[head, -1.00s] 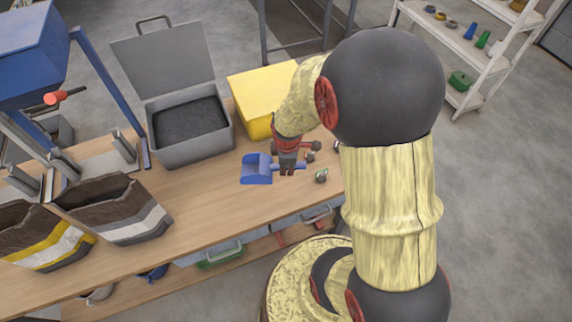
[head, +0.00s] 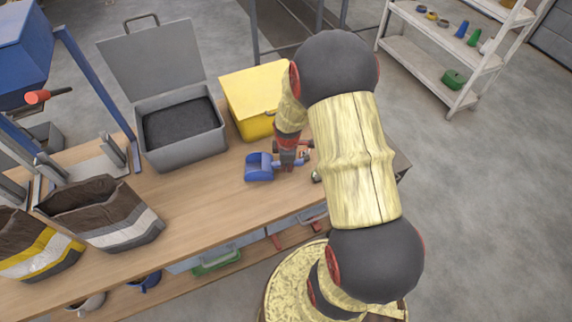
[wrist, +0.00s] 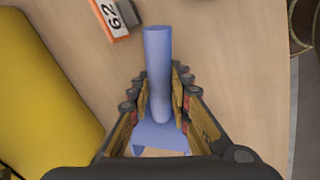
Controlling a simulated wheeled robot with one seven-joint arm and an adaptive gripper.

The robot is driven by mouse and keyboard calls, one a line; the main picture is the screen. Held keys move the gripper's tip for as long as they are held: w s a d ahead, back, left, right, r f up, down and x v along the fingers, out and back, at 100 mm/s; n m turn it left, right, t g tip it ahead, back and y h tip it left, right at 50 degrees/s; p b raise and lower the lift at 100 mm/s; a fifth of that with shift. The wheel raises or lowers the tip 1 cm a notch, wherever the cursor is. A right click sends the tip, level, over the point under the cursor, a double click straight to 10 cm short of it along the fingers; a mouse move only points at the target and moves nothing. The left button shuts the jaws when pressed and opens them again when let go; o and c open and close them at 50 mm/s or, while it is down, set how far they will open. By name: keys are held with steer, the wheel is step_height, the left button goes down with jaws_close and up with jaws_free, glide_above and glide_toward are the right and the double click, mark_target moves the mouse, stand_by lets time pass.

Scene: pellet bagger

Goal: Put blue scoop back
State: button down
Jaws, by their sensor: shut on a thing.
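The blue scoop (head: 259,167) is at the right part of the wooden bench, beside the yellow box, with its bowl toward the left in the head view. My gripper (head: 287,166) is shut on its handle. In the wrist view the blue handle (wrist: 158,75) runs between the fingers of my gripper (wrist: 158,105) and sticks out past them. Part of the scoop's bowl shows below the fingers there. I cannot tell whether the scoop touches the bench top.
The yellow box (head: 262,95) stands close behind my gripper. An open grey bin (head: 180,151) of dark pellets is left of it. A tag reading 62 (wrist: 112,17) lies on the bench. Bags (head: 128,233) stand at left. Bench front middle (head: 205,205) is clear.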

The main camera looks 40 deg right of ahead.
steer(key=shift+f, duration=0.1)
steer(key=c, duration=1.6)
jaws_free()
steer(key=shift+c, duration=0.2)
